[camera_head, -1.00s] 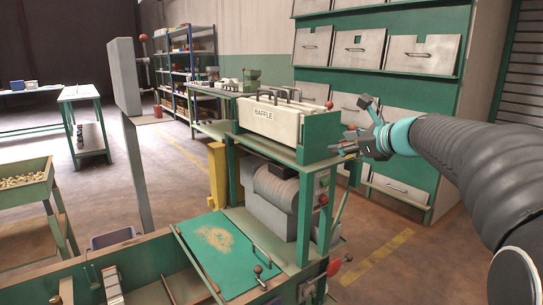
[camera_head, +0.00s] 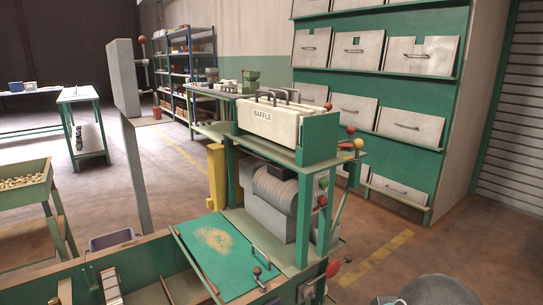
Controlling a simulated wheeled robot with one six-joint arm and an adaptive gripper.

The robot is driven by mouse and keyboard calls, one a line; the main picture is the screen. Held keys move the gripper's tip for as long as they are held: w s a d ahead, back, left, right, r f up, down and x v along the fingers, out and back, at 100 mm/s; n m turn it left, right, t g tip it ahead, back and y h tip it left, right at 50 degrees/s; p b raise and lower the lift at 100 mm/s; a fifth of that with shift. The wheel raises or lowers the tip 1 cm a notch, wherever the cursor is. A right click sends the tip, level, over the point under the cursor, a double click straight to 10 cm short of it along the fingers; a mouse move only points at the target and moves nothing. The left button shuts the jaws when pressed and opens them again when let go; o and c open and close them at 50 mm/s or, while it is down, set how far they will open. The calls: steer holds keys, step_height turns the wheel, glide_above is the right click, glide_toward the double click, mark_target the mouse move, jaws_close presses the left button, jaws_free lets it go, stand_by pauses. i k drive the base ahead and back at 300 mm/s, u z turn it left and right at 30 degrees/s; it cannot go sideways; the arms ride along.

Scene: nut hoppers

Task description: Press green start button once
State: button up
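The green machine with the white baffle box (camera_head: 268,122) on top stands in the middle of the view. On its right-hand post is a small green spot (camera_head: 323,182) that looks like the green start button, just above a red knob (camera_head: 323,200). My gripper (camera_head: 387,300) barely shows at the bottom edge, below and right of the post and apart from it. Its fingers are cut off by the frame, so I cannot tell whether it is open or shut. Nothing blocks the view of the post.
A red ball (camera_head: 350,129) and a yellow ball (camera_head: 359,143) sit at the machine's upper right corner. A larger red knob (camera_head: 333,268) is low on the front. A drawer cabinet (camera_head: 450,170) stands behind, with open floor before it.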

mark_target(324, 182)
steer(key=z, duration=1.8)
steer(key=k, duration=1.2)
steer(key=u, duration=1.5)
steer(key=i, duration=0.5)
